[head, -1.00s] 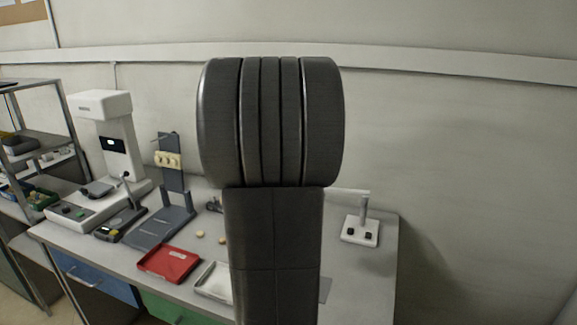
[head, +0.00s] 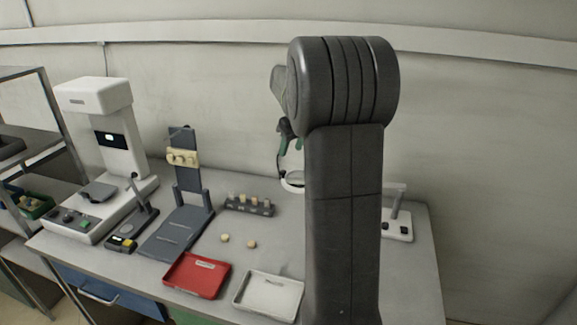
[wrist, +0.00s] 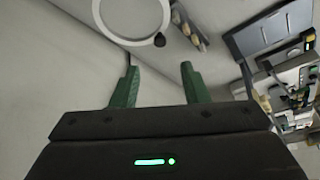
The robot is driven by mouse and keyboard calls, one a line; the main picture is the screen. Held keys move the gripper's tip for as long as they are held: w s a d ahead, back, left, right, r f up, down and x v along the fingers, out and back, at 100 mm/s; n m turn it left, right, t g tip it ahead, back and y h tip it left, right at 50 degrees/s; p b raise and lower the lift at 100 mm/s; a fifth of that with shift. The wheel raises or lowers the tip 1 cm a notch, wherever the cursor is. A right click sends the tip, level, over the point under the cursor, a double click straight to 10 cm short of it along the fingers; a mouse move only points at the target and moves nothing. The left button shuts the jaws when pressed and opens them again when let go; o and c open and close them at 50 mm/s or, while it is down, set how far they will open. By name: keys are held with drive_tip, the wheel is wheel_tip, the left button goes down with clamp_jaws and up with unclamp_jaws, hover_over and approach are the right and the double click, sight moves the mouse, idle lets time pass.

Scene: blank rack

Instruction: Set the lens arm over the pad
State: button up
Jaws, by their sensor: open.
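The lens arm shows as a white ring (head: 291,187) just left of my arm in the head view. Its white post and base (head: 398,226) stand on the bench to the right of my arm, which hides the stretch between. In the wrist view the ring (wrist: 130,42) is at the top, with a small dark knob (wrist: 159,41) on its rim. My gripper (wrist: 159,72) is open and empty, its green fingers apart and short of the knob. In the head view my gripper (head: 288,140) is above the ring. I cannot make out the pad; my arm covers part of the bench.
A red tray (head: 197,276) and a white tray (head: 268,294) lie at the bench front. Two small tan pieces (head: 238,241) lie behind them. A dark rack (head: 249,207), a grey stand (head: 187,185) and a white machine (head: 118,130) stand further left.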

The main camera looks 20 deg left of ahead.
sight(283, 171)
drive_tip(key=x, duration=1)
drive_tip(key=shift+c, duration=0.2)
drive_tip(key=shift+s, duration=0.1)
clamp_jaws()
